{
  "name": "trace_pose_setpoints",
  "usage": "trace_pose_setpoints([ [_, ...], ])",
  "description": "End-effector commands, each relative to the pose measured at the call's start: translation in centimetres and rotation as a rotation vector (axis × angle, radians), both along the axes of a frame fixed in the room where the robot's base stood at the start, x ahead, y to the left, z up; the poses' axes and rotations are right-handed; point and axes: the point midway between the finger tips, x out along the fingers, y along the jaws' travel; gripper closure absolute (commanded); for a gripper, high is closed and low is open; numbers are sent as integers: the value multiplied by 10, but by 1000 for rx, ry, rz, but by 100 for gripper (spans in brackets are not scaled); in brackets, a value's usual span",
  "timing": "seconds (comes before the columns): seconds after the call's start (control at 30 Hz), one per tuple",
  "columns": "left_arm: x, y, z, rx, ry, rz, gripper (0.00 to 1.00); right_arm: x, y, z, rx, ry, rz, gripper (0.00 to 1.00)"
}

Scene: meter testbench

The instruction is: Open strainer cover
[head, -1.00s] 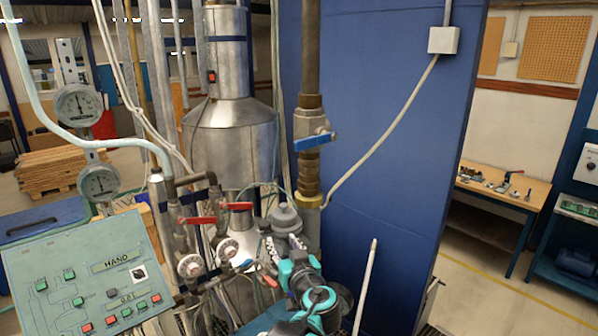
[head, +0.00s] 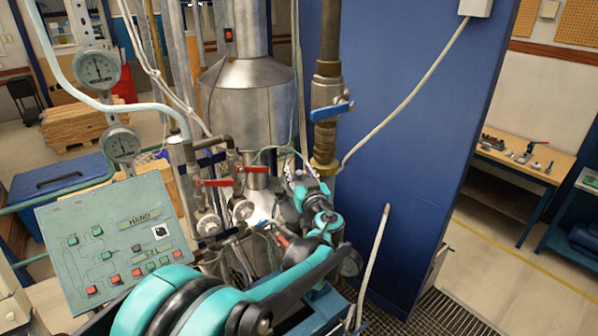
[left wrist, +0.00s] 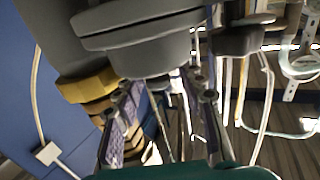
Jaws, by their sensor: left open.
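The strainer cover, a grey stepped round cap (left wrist: 140,35), fills the upper middle of the left wrist view. My left gripper (left wrist: 165,98) is open, with its two padded fingers apart and their tips near the underside of the cap in that picture. Whether they touch it I cannot tell. In the head view my left gripper (head: 292,172) is at the pipework beside the brass-collared pipe, and its wrist and fingers hide most of the cover. My right gripper is not in view.
A vertical pipe with a blue-handled valve (head: 331,111) stands close to the right of my gripper. Red-handled valves (head: 214,183) and a control panel (head: 118,243) are on the left. A blue wall (head: 420,130) stands behind, and a white hose (head: 372,265) rises in front of it.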

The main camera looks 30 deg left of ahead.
Motion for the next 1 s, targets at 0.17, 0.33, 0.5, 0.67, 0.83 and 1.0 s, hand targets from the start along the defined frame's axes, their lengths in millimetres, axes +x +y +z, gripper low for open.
trace_pose_setpoints([
  [0.17,0,0,0,0,0,0,70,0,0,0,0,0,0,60],
  [0.33,0,0,0,0,0,0,100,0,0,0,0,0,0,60],
  [0.5,0,0,0,0,0,0,100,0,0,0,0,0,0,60],
  [0.67,0,0,1,-6,3,0,100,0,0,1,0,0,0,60],
  [0.83,1,3,5,-44,17,1,100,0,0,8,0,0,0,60],
  [1.0,3,9,12,-130,52,2,100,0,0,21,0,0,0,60],
])
